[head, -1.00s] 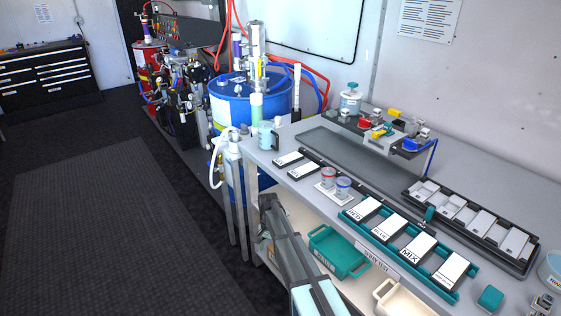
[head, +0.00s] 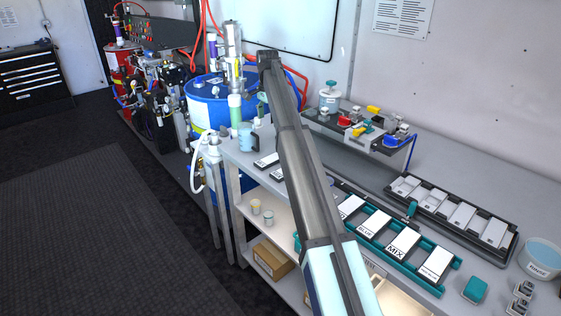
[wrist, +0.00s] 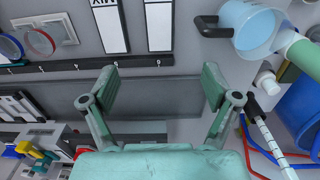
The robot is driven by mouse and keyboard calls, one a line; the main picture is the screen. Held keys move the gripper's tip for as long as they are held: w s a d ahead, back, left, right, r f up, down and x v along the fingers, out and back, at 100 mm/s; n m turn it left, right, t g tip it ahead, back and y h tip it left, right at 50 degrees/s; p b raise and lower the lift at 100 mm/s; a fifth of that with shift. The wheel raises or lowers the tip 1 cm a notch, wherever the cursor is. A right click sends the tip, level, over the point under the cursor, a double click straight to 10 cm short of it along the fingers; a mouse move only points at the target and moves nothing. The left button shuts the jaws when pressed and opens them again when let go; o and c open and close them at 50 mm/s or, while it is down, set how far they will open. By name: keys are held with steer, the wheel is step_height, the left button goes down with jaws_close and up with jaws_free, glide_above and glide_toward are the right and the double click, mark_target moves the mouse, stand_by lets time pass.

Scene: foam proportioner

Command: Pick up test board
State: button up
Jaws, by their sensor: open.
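White labelled boards stand in a row in a teal rack (head: 318,190) on the bench in the head view; one reads MIX (head: 403,243). Two loose white boards lie further left, one of them (head: 266,160) in clear sight and the other partly behind my arm. The wrist view shows two white boards at its top, one with lettering (wrist: 109,25) and one beside it (wrist: 158,25). My gripper (wrist: 158,88) is open and empty, its green fingers spread above the grey bench tray. The boards lie beyond the fingertips, not between them. My arm hides the gripper in the head view.
A blue mug (wrist: 250,30) is at upper right in the wrist view. Two cups with red and blue rims (wrist: 40,40) sit on a white holder at upper left. A valve fixture (head: 365,130) stands at the bench back. A black rack (head: 452,215) lies right.

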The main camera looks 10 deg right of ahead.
steer(key=p, duration=0.3)
glide_above(271, 159)
steer(key=f, duration=1.1)
steer(key=shift+w+a+f, duration=0.2)
steer(key=shift+f, duration=0.2)
steer(key=shift+s+d+f+p, duration=0.1)
steer(key=shift+f+p, duration=0.4)
steer(key=shift+f, duration=0.3)
steer(key=shift+f+p, duration=0.55)
steer(key=shift+f, duration=1.3)
steer(key=c, duration=1.2)
